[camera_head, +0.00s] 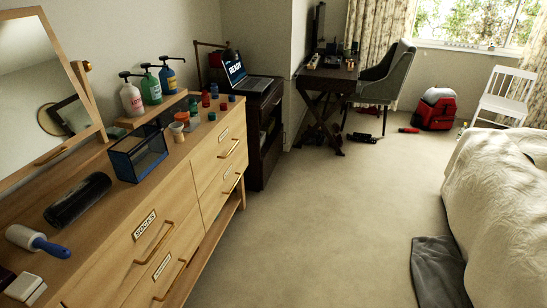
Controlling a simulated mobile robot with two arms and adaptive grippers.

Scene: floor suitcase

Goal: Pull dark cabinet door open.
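The dark cabinet (257,170) stands on the carpet just past the far end of the light wooden dresser. Its front faces right, toward the open floor, and shows at a steep angle. An upper part of the front looks like a recess, and the dark lower front (270,158) looks closed. I cannot make out a handle. An open laptop (238,78) rests on the cabinet's top. Part of the cabinet's left side is hidden behind the dresser. Neither of my grippers is in view.
The wooden dresser (175,190), with brass handles and bottles on top, runs along the left. A dark desk (330,75) and grey chair (385,80) stand beyond. A bed (500,190) with a grey cloth (435,270) beside it is at right. The middle carpet is clear.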

